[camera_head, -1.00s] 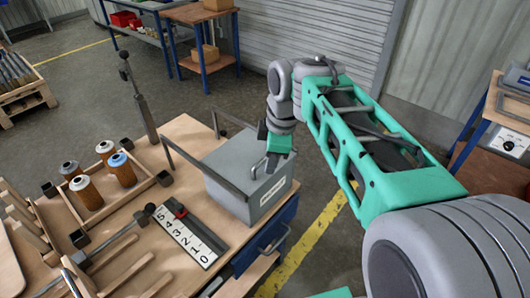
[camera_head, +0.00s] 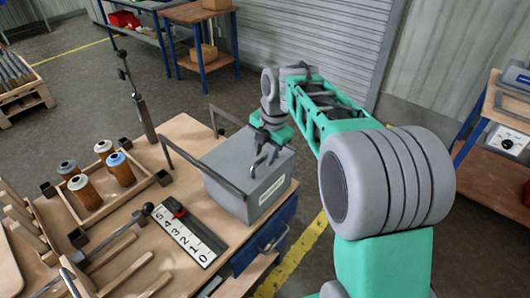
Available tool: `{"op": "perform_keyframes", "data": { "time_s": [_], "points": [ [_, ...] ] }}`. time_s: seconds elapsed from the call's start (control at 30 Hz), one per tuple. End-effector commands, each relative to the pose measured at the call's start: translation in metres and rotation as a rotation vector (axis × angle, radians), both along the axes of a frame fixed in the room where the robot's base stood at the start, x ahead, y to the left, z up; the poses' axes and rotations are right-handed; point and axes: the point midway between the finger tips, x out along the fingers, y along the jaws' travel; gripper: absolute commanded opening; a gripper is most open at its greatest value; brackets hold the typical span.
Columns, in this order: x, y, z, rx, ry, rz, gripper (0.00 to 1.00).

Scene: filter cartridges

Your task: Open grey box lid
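The grey box (camera_head: 267,193) stands at the right end of the wooden workbench, with a pale label on its front side. Its lid (camera_head: 232,160) lies flat and shut on top. A dark bar frame rises at the lid's left side. My gripper (camera_head: 262,168) is above the right part of the lid, pointing down. Its fingers look apart, with nothing seen between them. I cannot tell whether the fingertips touch the lid or its edge.
A wooden tray (camera_head: 141,199) with several filter cartridges (camera_head: 121,169) stands left of the box. A numbered board (camera_head: 189,238) lies in front of it. A dark post (camera_head: 138,98) rises behind. A blue drawer (camera_head: 264,240) is under the bench.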

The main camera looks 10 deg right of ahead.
Motion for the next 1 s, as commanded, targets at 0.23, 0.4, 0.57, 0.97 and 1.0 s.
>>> {"op": "perform_keyframes", "data": {
  "time_s": [0.23, 0.4, 0.57, 0.97, 1.0],
  "points": [
    [0.0, 0.0001, 0.0005, 0.001, -0.001, 0.0, 0.22],
    [0.0, 0.0003, 0.0006, 0.001, -0.001, 0.0, 0.08],
    [0.0, 0.0003, 0.0007, 0.001, -0.001, 0.0, 0.0],
    [0.0001, 0.0003, 0.001, 0.001, -0.001, 0.0, 0.0],
    [0.0001, 0.0003, 0.001, 0.0, -0.001, 0.0, 0.0]
  ]
}}
